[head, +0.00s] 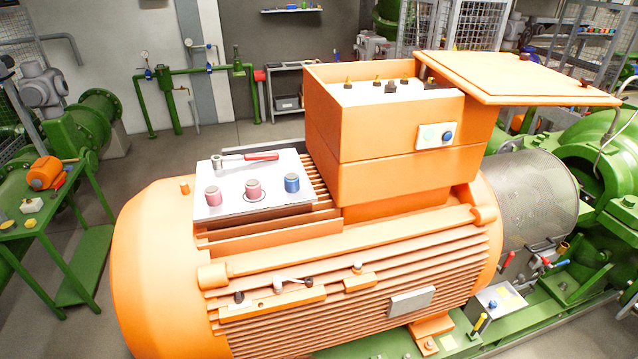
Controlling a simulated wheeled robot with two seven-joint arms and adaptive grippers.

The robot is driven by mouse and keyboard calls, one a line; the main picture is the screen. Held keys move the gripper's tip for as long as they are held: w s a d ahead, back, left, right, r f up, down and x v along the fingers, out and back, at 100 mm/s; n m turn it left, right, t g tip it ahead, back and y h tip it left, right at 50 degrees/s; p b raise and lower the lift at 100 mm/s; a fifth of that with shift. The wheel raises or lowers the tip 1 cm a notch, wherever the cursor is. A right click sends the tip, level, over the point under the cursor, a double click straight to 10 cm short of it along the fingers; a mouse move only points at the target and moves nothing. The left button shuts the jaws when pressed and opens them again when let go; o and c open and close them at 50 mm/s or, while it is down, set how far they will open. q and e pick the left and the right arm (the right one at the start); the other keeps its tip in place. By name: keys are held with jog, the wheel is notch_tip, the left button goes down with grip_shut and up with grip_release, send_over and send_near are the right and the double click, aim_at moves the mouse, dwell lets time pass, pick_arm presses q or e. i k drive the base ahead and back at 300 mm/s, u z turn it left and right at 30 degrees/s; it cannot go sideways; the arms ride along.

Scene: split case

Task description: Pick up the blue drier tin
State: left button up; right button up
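The blue drier tin (292,184) stands upright at the right end of a row of tins on a light grey tray (240,206) on top of the orange motor casing. A pink tin (253,189) stands just left of it, with a ring mark around its base. Another pink tin (213,196) stands further left. Nothing covers the blue tin. Neither of my grippers shows in the head view.
A red-handled ratchet (250,157) lies behind the tins on the tray. The orange terminal box (385,150) rises close to the right of the tray, with its lid (515,78) swung open to the right. A green side table (45,215) stands at the left.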

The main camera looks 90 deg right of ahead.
aim_at(292, 185)
jog(key=z, duration=3.65)
